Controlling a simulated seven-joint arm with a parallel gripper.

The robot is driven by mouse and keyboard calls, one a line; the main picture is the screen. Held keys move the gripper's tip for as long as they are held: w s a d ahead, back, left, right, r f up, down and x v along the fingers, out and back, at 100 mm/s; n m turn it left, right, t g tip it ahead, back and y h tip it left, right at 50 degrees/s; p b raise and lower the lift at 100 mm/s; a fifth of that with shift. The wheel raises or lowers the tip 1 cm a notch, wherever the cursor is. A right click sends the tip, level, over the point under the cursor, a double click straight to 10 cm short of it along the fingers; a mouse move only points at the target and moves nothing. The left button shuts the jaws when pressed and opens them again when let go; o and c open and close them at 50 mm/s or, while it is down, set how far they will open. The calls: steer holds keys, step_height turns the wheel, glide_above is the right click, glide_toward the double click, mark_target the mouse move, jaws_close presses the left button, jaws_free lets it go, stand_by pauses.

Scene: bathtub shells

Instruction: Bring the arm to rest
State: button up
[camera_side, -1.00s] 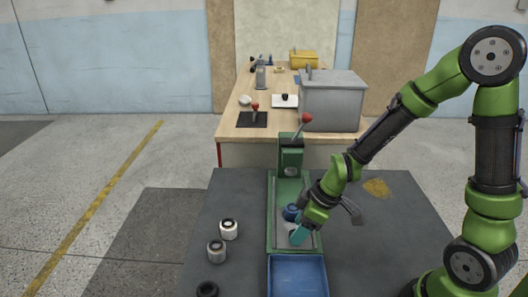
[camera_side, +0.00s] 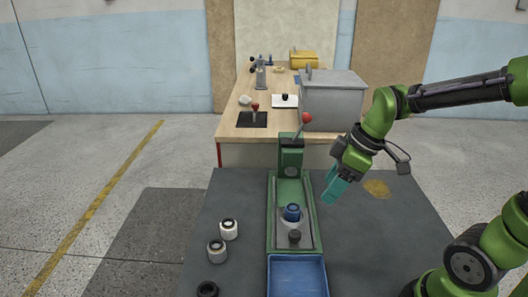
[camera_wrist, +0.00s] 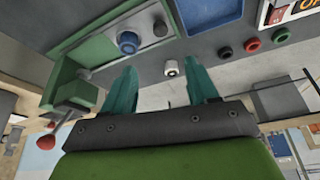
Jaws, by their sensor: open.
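My gripper (camera_side: 331,194) has teal fingers and hangs above the dark table, right of the green fixture. In the wrist view both fingers of my gripper (camera_wrist: 162,88) are spread apart with nothing held between them. A white bushing (camera_wrist: 171,68) shows in the gap but lies farther off on the table. The green fixture (camera_side: 270,225) has a red-knobbed lever (camera_side: 307,118) at its back. A blue part (camera_side: 292,212) sits in its channel, and a dark knob (camera_side: 295,236) is in front of it. Both also show in the wrist view.
A blue tray (camera_side: 298,278) adjoins the fixture's front. White bushings (camera_side: 229,229) and a black ring (camera_side: 207,290) stand on the table left of it. A wooden bench (camera_side: 235,125) with a grey box (camera_side: 334,100) is behind. The table right of the fixture is mostly clear.

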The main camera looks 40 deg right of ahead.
steer(key=s+a+r+m+t, duration=0.2)
steer(key=s+r+m, duration=0.3)
steer(key=m, duration=0.5)
steer(key=shift+r+t, duration=0.25)
steer(key=shift+t, duration=0.35)
